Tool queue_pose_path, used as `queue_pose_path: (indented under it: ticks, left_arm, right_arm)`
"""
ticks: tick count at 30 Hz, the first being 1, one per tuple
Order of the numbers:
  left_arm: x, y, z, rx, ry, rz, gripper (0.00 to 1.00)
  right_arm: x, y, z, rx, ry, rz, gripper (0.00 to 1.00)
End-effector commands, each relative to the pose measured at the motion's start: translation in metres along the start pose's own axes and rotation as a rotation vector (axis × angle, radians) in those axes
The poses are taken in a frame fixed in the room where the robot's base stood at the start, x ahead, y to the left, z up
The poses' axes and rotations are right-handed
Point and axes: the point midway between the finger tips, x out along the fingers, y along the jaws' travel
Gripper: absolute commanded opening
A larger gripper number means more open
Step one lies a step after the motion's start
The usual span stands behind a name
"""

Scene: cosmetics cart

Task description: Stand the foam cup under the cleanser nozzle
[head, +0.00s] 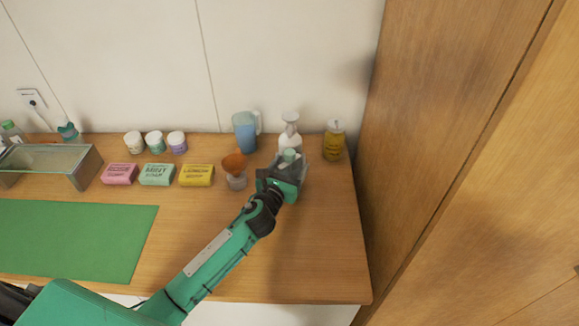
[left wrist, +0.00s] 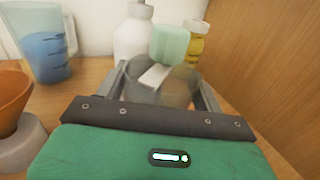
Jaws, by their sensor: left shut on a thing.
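My left gripper (head: 292,163) reaches to the back right of the counter. In the left wrist view its two fingers (left wrist: 162,90) flank a clear cup (left wrist: 178,94), which I take for the foam cup, and are shut on it. A pale green cylinder (left wrist: 170,44) and a white tilted piece show at the cup; whether they are inside it or behind it I cannot tell. The white pump bottle (head: 290,140), likely the cleanser, stands just behind the gripper. Its body also shows in the left wrist view (left wrist: 133,38). The cup's base is hidden. My right gripper is not in view.
A yellow bottle (head: 333,142) stands close on the right, near a wooden panel (head: 450,130). A blue jug (head: 245,132) and an orange funnel (head: 234,162) stand on the left. Soap boxes (head: 157,175) and a green mat (head: 70,238) lie farther left. The front right counter is clear.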

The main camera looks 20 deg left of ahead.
Motion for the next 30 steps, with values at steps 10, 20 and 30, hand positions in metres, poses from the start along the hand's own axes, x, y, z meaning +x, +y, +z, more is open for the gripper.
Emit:
queue_pose_path:
  ticks: [10,20,30]
  left_arm:
    - [0.000,0.000,-0.002,0.001,-0.001,0.000,0.34]
    - [0.000,0.000,-0.003,0.000,0.000,0.000,0.90]
    - [-0.018,0.001,-0.003,0.002,0.001,-0.001,0.90]
  right_arm:
    - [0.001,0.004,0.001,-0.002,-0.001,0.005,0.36]
    - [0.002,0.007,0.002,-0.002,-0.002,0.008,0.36]
    - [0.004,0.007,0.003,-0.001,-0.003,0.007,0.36]
